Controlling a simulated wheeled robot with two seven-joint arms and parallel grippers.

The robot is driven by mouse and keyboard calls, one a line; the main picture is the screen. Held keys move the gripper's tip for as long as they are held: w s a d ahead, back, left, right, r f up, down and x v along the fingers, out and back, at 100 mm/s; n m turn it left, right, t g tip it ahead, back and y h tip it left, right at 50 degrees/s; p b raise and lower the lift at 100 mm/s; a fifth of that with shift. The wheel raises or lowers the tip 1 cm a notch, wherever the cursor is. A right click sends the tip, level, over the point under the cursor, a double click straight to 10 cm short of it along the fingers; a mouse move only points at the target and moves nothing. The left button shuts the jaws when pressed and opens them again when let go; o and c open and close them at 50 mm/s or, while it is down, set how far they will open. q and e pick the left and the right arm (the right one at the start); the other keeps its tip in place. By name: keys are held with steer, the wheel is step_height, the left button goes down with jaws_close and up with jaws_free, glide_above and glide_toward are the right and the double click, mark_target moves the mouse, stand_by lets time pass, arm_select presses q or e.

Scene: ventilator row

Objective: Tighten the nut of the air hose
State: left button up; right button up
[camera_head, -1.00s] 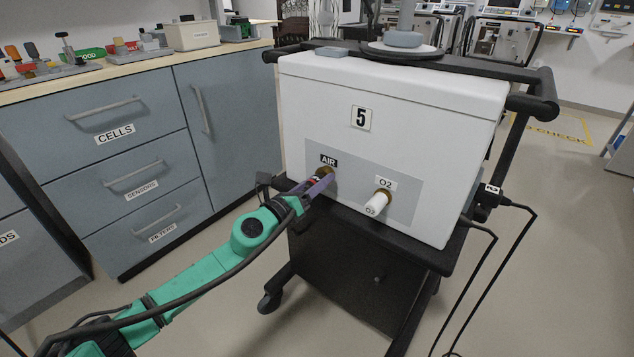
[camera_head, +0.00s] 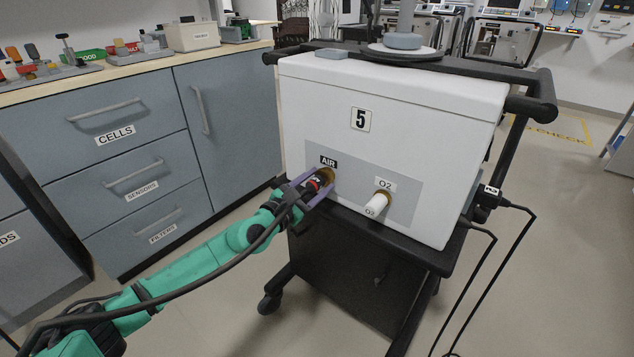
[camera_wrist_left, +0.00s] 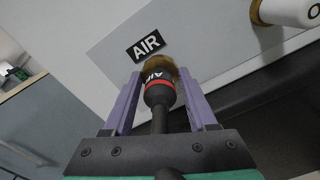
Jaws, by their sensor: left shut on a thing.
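The air hose nut (camera_head: 315,184) is black with a red band. In the left wrist view the nut (camera_wrist_left: 158,94) sits against the brass AIR port (camera_wrist_left: 158,66), in line with it, with "AIR" lettering on its side. The black hose (camera_wrist_left: 160,122) runs back from the nut between the purple fingers. My left gripper (camera_head: 319,182) is shut on the nut, one finger on each side; its fingers also show in the left wrist view (camera_wrist_left: 160,84). The thread inside the nut is hidden. My right gripper is not in view.
The white ventilator (camera_head: 420,110), marked 5, stands on a black cart (camera_head: 340,265). A white O2 connector (camera_head: 377,204) sits right of the AIR port. Grey-blue drawers (camera_head: 120,165) stand at left. Cables (camera_head: 500,255) hang at the cart's right. Floor is clear between drawers and cart.

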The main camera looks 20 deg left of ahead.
arm_select(q)
steer(key=shift+f+m, duration=0.1)
steer(key=shift+m, duration=1.4)
steer(key=m+p, duration=0.1)
steer(key=m, duration=0.3)
steer(key=shift+m+p, duration=0.4)
steer(key=shift+m, duration=1.1)
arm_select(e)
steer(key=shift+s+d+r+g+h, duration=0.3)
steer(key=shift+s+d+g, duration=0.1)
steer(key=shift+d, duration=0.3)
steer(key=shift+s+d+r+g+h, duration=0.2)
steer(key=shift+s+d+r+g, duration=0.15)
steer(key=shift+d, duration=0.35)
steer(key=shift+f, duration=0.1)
arm_select(q)
steer(key=o, duration=1.4)
